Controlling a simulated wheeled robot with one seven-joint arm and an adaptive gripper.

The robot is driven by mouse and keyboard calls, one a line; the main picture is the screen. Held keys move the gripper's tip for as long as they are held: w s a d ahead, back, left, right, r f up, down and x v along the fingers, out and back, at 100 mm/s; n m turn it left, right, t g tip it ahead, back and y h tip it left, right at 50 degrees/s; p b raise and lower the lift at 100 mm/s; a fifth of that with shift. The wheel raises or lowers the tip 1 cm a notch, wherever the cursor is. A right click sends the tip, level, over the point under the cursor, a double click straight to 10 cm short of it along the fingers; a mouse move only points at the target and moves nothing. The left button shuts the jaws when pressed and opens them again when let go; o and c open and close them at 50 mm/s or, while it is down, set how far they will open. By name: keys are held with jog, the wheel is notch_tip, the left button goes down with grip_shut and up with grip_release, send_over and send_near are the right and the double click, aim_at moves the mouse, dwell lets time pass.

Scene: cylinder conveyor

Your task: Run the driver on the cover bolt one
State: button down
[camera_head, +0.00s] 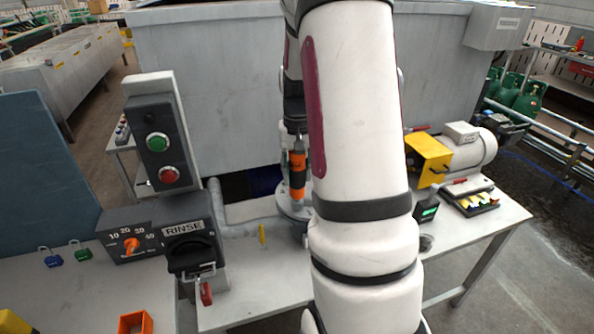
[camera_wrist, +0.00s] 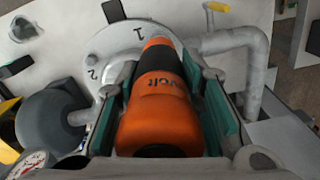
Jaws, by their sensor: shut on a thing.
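My gripper (camera_wrist: 165,110) is shut on an orange and black driver (camera_wrist: 160,122), with a teal-lined finger on each side of it. In the head view the driver (camera_head: 297,172) hangs close to upright below my wrist, over a round grey cover (camera_head: 284,210). In the wrist view the cover (camera_wrist: 112,42) shows the marks 1 and 2. The driver's far end points at the cover close to the mark 1. The bolt there is hidden behind the driver, and I cannot tell whether the tip touches it.
A grey pipe (camera_wrist: 258,65) bends beside the cover. A RINSE switch box (camera_head: 185,235) and a post with green and red buttons (camera_head: 160,135) stand to the left. A yellow-fronted motor (camera_head: 465,150) stands to the right. My arm hides part of the bench.

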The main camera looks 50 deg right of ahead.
jog(key=shift+f, duration=0.7)
dwell(1.5)
jog(key=shift+r, duration=0.2)
jog(key=shift+r+p, duration=0.75)
jog(key=shift+r, duration=1.05)
